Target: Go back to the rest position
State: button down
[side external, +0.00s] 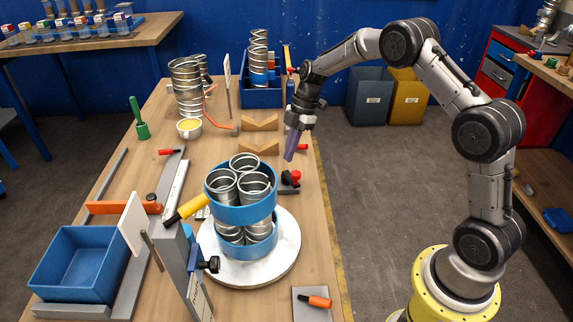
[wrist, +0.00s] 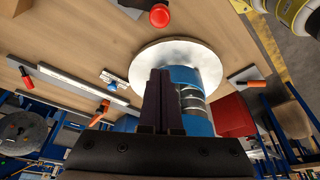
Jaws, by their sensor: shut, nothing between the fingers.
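My gripper (side external: 291,156) hangs over the right side of the table, behind and to the right of the duct bundle. Its dark fingers are together and empty, pointing down. In the wrist view the closed fingers (wrist: 163,100) stand in front of the white round turntable (wrist: 150,68). Several silver spiral ducts (side external: 254,187) stand upright in two blue rings (side external: 241,214) on the turntable (side external: 285,262). The gripper is apart from the bundle in the side view. The wrist view shows part of a blue ring (wrist: 197,126) behind the fingers, which hide the rest.
A red knob on a dark base (side external: 290,180) sits just below the gripper. Wooden V-blocks (side external: 258,148), a cup (side external: 189,128), and more spiral ducts (side external: 187,85) stand farther back. A blue bin (side external: 82,264) is at front left.

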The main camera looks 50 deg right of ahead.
jog(key=s+a+r+n+t, duration=0.1)
jog(key=a+r+t, duration=0.15)
jog(key=r, duration=1.15)
jog(key=s+a+r+m+t+h, duration=0.1)
jog(key=s+a+r, duration=0.3)
jog(key=s+r, duration=0.5)
jog(key=s+a+r+m+t+h, duration=0.15)
jog(key=s+m, duration=0.45)
jog(key=s, duration=1)
jog(key=s+d+f+m+h, duration=0.1)
jog(key=s+d+f+m, duration=0.1)
jog(key=s+f+m, duration=0.4)
jog(key=shift+s+m, duration=0.65)
jog(key=shift+m, duration=1.35)
